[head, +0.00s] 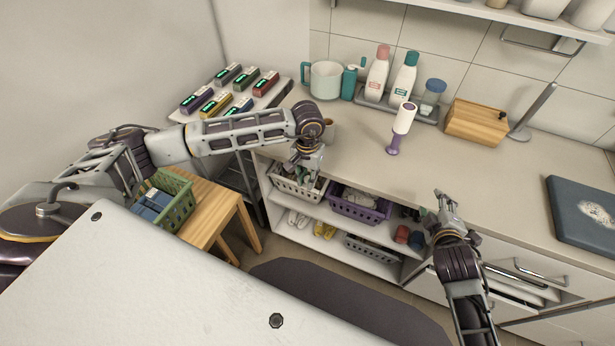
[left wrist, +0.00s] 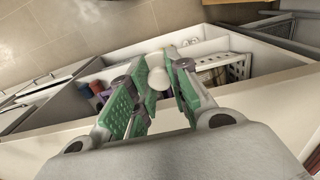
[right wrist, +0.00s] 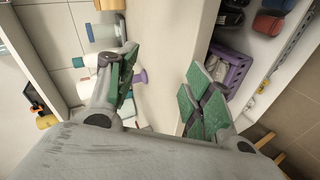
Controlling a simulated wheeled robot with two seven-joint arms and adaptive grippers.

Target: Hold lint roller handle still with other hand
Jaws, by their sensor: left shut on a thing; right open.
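The lint roller stands upright on the counter in the head view, with a white roll (head: 405,117) on top and a purple handle (head: 394,146) below. Its purple handle end (right wrist: 140,76) also shows in the right wrist view, partly hidden behind a finger. My right gripper (head: 444,197) is open and empty over the counter's front edge, to the right of the lint roller and apart from it. My left gripper (head: 304,176) is low at the front edge, by the shelf baskets. It is shut on a small white rounded thing (left wrist: 158,77), mostly hidden by the green finger pads.
A white basket (head: 285,182) and a purple basket (head: 352,209) sit on the shelf under the counter. A dark blue panel (head: 583,213) lies right. The middle counter is mostly clear.

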